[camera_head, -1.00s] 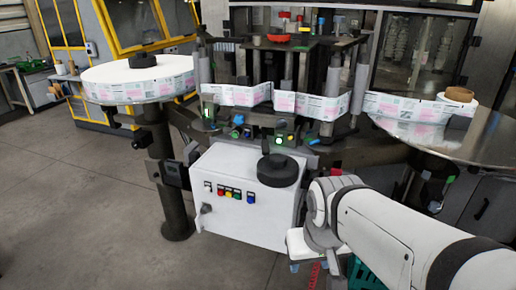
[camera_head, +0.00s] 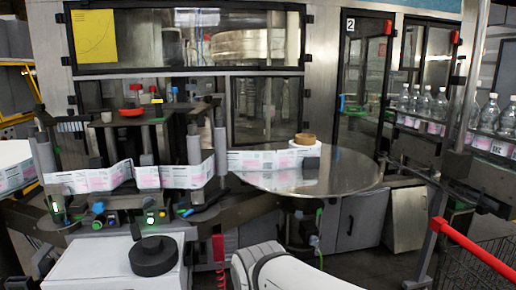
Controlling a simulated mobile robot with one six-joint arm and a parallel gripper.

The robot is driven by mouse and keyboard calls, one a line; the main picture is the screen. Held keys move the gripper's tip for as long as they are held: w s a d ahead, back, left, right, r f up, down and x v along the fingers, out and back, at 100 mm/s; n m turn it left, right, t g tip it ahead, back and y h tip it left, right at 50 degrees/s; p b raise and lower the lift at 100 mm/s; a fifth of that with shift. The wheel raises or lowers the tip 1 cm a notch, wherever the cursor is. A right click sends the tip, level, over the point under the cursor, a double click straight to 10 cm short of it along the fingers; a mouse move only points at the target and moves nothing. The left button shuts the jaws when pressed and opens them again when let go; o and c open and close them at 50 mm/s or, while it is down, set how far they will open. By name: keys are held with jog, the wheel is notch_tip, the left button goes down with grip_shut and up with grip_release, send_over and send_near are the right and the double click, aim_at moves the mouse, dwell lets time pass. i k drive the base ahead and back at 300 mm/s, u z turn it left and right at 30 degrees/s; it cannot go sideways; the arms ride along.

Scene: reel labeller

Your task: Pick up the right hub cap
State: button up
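A black round hub cap (camera_head: 153,256) with a raised knob lies on top of the white cabinet (camera_head: 95,262) at the lower left. It lies flat and nothing touches it. The right reel table (camera_head: 345,175), a round shiny metal plate, is in the middle of the view. It bears a small label roll with a brown core (camera_head: 305,140), and no black cap shows on it. Part of my white arm shows at the bottom edge, right of the cabinet. My gripper is out of view.
The label web (camera_head: 190,175) runs from the labeller on the left to the right roll. Clear bottles (camera_head: 440,105) stand on a conveyor at the right. A red rail (camera_head: 470,250) and a dark wire basket are at the lower right.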

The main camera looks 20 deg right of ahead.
aim_at(155, 256)
jog(key=z, duration=0.75)
jog(key=k, duration=0.5)
jog(key=z, duration=0.15)
jog(key=i, duration=0.5)
jog(key=u, duration=1.3)
jog(key=k, duration=0.6)
jog(key=u, duration=0.35)
jog(key=i, duration=1.15)
